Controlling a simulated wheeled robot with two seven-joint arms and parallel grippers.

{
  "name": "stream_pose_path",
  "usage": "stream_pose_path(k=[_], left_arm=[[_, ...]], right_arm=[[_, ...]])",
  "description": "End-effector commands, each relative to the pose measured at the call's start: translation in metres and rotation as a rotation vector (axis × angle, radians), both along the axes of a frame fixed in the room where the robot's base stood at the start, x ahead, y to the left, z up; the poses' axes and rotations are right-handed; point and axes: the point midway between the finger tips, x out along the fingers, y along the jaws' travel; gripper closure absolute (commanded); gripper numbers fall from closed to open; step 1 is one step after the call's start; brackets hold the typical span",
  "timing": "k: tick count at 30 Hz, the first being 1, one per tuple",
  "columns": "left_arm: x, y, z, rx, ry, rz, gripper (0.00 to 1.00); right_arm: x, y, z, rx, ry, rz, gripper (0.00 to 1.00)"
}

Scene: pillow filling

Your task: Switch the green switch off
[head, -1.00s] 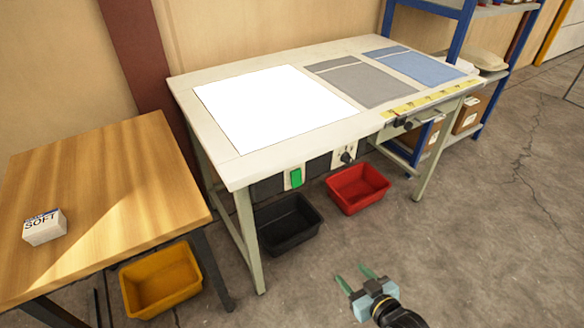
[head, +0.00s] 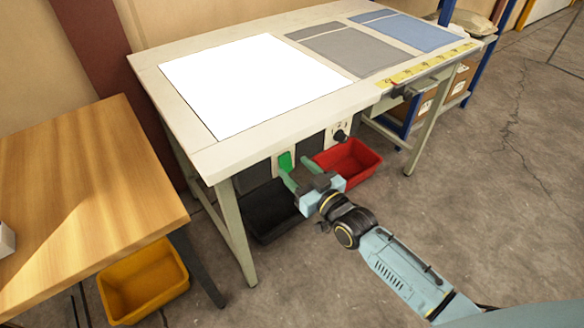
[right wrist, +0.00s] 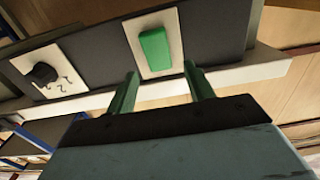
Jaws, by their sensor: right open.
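The green switch (head: 285,161) sits on a pale plate on the panel under the front edge of the workbench (head: 215,158). In the right wrist view the green switch (right wrist: 155,49) shows as a rocker on its white plate, just beyond the fingertips. My right gripper (head: 299,178) is open and empty in front of the switch. In the right wrist view its two green fingers (right wrist: 163,82) stand apart, with the switch ahead between them. I cannot tell whether they touch the plate. My left gripper is not in view.
A black knob (head: 340,136) is on a plate right of the switch, also in the right wrist view (right wrist: 43,74). A red bin (head: 349,160) and a black bin (head: 262,213) are under the bench. A yellow bin (head: 144,284) is under the wooden table (head: 85,180).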

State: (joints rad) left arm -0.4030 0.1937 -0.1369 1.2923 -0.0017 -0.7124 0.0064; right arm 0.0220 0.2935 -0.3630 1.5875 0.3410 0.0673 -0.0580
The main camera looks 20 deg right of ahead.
Motion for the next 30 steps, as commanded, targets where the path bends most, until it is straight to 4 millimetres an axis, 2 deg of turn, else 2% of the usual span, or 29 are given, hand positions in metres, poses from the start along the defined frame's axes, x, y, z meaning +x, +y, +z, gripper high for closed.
stream_pose_path(k=[1,6,17,27,30], left_arm=[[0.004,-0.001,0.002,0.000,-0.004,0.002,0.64],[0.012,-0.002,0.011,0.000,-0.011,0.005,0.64],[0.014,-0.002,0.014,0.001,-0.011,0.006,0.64],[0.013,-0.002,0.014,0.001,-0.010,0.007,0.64],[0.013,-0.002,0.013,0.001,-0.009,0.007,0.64]], right_arm=[[0.007,0.003,-0.001,0.000,-0.001,0.000,0.47],[0.021,0.007,-0.001,0.000,0.001,0.000,0.47],[0.024,0.009,0.000,0.000,0.001,0.000,0.47],[0.024,0.009,0.000,0.000,0.001,0.000,0.90],[0.024,0.009,-0.001,0.000,0.000,0.000,0.92]])
